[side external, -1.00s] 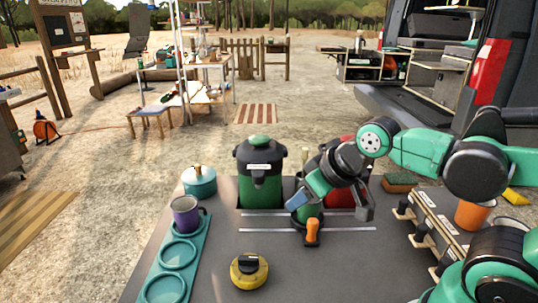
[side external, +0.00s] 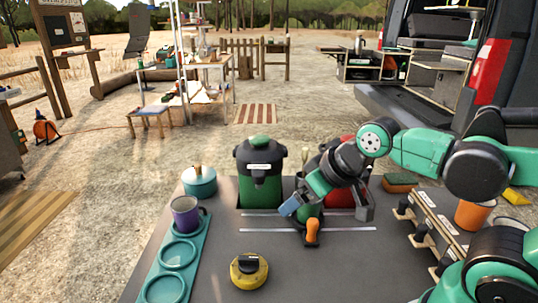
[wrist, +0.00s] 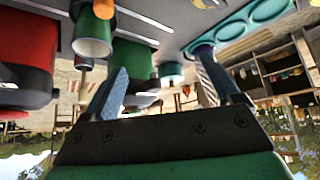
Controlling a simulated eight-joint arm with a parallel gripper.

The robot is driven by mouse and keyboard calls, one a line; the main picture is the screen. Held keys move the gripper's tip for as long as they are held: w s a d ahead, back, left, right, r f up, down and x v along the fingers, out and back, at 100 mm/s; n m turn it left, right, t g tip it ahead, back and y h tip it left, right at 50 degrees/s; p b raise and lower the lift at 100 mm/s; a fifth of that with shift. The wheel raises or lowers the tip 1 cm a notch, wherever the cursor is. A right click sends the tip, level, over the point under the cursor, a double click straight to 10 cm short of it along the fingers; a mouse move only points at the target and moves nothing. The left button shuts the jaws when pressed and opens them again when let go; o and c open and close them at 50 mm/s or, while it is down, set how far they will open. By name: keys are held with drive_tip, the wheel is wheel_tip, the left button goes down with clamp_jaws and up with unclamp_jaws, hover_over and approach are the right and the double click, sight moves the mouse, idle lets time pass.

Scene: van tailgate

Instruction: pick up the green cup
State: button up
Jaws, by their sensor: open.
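The green cup (side external: 309,214) stands on the dark counter in the side external view, partly hidden behind an orange-handled item (side external: 312,230) and my gripper. In the wrist view the green cup (wrist: 92,38) shows inverted, with a pale rim, at the upper left, left of the left finger. My gripper (side external: 328,208) is open, low by the cup, with a blue pad on its left finger. In the wrist view my gripper (wrist: 172,85) has its fingers wide apart, with nothing held between them.
A green-and-black drink dispenser (side external: 260,180) stands behind and left of the cup, with a red container (side external: 340,195) to its right. A purple mug (side external: 186,215) is on a teal ringed tray (side external: 203,240). A yellow-black knob item (side external: 249,271) is in front. An orange cup (side external: 472,215) is right.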

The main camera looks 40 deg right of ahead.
drive_tip(key=shift+o, duration=0.7)
drive_tip(key=shift+r, duration=0.15)
